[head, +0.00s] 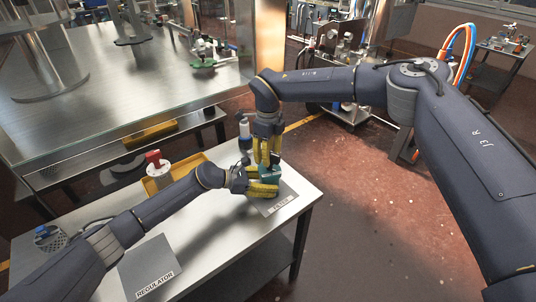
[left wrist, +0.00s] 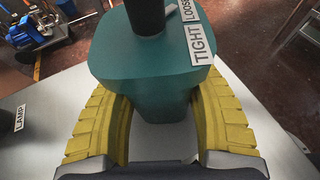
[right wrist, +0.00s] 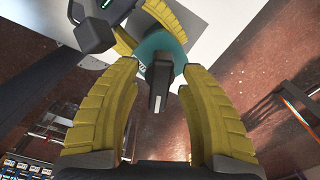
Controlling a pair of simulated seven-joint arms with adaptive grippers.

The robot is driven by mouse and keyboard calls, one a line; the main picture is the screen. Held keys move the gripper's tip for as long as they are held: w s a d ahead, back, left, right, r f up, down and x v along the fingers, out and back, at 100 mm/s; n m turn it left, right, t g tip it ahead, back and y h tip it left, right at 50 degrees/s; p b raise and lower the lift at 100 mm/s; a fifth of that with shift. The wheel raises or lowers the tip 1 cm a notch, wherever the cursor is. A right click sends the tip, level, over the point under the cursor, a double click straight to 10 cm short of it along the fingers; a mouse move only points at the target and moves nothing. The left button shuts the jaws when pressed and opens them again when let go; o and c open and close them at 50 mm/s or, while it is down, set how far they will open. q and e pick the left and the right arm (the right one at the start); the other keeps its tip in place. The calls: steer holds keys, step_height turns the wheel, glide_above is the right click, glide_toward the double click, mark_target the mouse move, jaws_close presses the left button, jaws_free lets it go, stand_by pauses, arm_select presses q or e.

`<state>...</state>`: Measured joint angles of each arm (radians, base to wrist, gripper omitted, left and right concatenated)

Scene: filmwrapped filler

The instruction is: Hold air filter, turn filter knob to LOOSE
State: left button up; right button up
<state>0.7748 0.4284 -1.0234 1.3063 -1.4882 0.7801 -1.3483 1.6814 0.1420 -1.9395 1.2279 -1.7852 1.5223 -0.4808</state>
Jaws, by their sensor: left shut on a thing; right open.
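The air filter has a teal body (left wrist: 150,72) standing on the table's FILTER pad (head: 281,199). Labels TIGHT (left wrist: 203,45) and LOOSE (left wrist: 188,9) sit on its top edge. Its dark knob (left wrist: 145,14) rises from the top and shows as a dark bar in the right wrist view (right wrist: 159,88). My left gripper (head: 268,188) is shut around the teal body, with one yellow finger on each side. My right gripper (head: 268,160) points down above the filter. Its yellow fingers are open, apart on either side of the knob. The knob's pointer position is hard to read.
A grey REGULATOR pad (head: 150,268) lies at the table's near left. A yellow tray (head: 158,185) and a red-topped part (head: 155,159) stand behind my left arm. A LAMP label (left wrist: 19,118) is near the filter. A large metal bench (head: 120,95) stands behind.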

step_height(320, 180, up, 12)
stand_by(0.6)
arm_select(q)
steer(key=o, duration=1.4)
